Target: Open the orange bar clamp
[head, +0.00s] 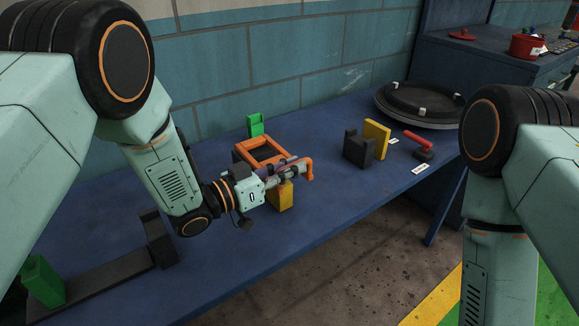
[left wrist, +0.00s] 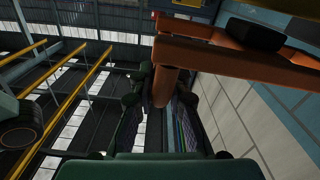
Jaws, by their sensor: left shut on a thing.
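The orange bar clamp (head: 262,144) lies on the blue table in the middle of the head view, with a frame-like orange part and an orange end (head: 308,170) reaching right. My left gripper (head: 290,174) is at the clamp, shut on an orange piece of it. In the left wrist view, an orange rod-like piece of the clamp (left wrist: 165,85) sits between the two fingers (left wrist: 160,100), below wider orange bars. My gripper partly hides the clamp in the head view. My right arm shows at the right, but its gripper is out of frame.
A yellow block (head: 281,197) is just below the gripper, and a green block (head: 255,124) is behind the clamp. A dark block (head: 357,150), yellow block (head: 376,136), red-handled tool (head: 418,141) and round black lid-like disc (head: 420,97) stand right. The table (head: 335,205) is clear in front.

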